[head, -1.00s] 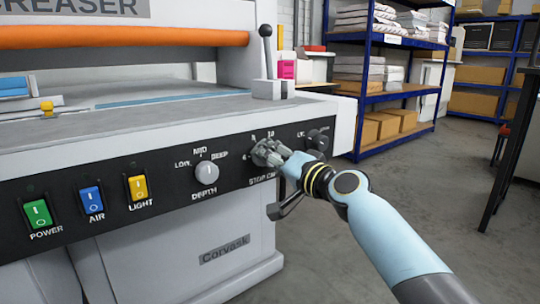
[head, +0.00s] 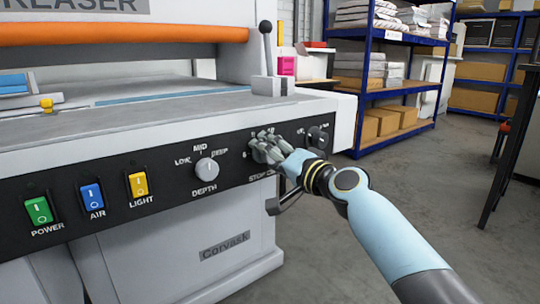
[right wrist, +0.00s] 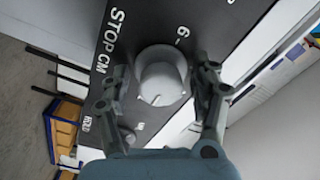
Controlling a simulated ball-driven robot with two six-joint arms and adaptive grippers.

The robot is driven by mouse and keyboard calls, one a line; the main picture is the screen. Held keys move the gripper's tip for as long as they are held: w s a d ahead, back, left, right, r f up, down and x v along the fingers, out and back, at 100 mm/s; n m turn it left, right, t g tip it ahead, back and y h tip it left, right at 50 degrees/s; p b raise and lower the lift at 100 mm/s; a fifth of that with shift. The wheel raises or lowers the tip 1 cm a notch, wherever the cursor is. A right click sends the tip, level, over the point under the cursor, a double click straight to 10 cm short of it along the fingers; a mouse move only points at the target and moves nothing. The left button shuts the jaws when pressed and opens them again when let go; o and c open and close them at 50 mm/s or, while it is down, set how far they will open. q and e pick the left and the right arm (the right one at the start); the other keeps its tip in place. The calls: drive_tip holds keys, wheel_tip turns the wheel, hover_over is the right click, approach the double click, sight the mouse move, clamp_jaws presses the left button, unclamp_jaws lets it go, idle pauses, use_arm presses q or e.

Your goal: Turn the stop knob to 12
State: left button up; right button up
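The stop knob (right wrist: 162,76) is a round grey knob on the black panel (right wrist: 150,22), beside the lettering STOP CM. A small light mark shows near its lower edge in the right wrist view, and a 6 is printed above right of it. In the head view my right gripper (head: 264,150) covers the knob, so I cannot read its setting there. In the right wrist view my right gripper (right wrist: 162,84) is open, one finger on each side of the knob, with a narrow gap at the left finger. My left gripper is not in view.
The depth knob (head: 207,171) sits left of my right gripper. Green power (head: 38,211), blue air (head: 92,197) and yellow light (head: 138,186) switches are further left. A smaller knob (head: 317,136) is to the right. A dark handle (head: 286,201) sticks out below the panel.

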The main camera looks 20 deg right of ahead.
drive_tip(key=shift+s+d, duration=0.1)
drive_tip(key=shift+s, duration=0.15)
drive_tip(key=v, duration=1.1)
drive_tip(key=shift+s, duration=0.25)
